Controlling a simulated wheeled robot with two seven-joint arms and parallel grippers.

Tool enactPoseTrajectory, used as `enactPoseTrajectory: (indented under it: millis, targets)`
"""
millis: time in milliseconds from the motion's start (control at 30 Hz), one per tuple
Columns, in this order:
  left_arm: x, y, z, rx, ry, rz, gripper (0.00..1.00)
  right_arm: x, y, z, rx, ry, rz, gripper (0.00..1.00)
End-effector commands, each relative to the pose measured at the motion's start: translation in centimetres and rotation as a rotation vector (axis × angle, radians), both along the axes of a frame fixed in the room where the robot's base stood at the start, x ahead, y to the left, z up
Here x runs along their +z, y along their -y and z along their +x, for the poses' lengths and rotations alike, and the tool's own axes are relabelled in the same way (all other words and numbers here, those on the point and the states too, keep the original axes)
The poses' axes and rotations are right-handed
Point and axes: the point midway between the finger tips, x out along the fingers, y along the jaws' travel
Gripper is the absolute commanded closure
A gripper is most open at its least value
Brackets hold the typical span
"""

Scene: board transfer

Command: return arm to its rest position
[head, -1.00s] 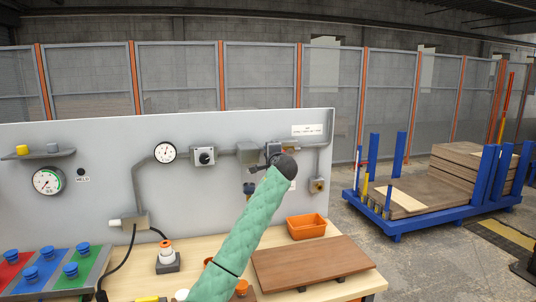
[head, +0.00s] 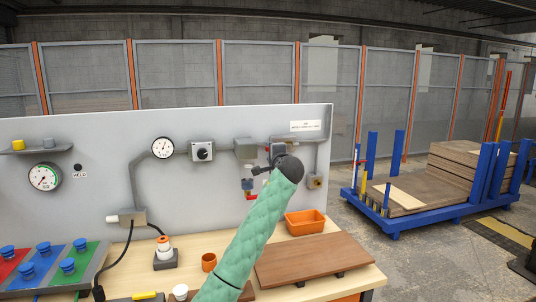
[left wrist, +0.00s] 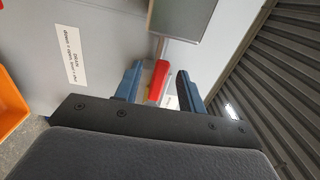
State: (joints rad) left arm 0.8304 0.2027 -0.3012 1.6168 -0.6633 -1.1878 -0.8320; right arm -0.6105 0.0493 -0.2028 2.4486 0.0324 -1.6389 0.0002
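My left arm, in a green quilted sleeve, rises from the bottom middle of the head view to the grey panel. My left gripper (left wrist: 158,86) shows in the left wrist view with its two blue-grey fingers apart. A red bar (left wrist: 157,82) shows in the gap, with space on both sides. In the head view the gripper is small and partly hidden behind the dark wrist end, in front of the panel's right part. A red handle (head: 252,197) is just below it. My right gripper is in neither view.
The grey panel (head: 100,135) with gauges and boxes stands behind the workbench. On the bench are a brown board (head: 313,260), an orange bin (head: 305,222) and an orange cup (head: 209,262).

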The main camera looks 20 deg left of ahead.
Motion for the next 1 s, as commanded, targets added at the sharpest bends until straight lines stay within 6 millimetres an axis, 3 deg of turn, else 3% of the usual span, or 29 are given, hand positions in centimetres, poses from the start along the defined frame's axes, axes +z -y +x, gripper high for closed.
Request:
enactPoseTrajectory:
  millis: [233, 667, 1000]
  targets:
    - [0.0, 0.7, -1.1, 0.0, 0.0, 0.0, 0.6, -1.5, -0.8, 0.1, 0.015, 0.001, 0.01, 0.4]
    - [0.0, 0.7, -1.1, 0.001, 0.005, -0.007, 0.6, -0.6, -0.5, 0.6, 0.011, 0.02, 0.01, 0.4]
    - [-1.1, 0.7, -1.5, 0.018, 0.086, -0.251, 0.6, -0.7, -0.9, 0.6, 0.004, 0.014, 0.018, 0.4]
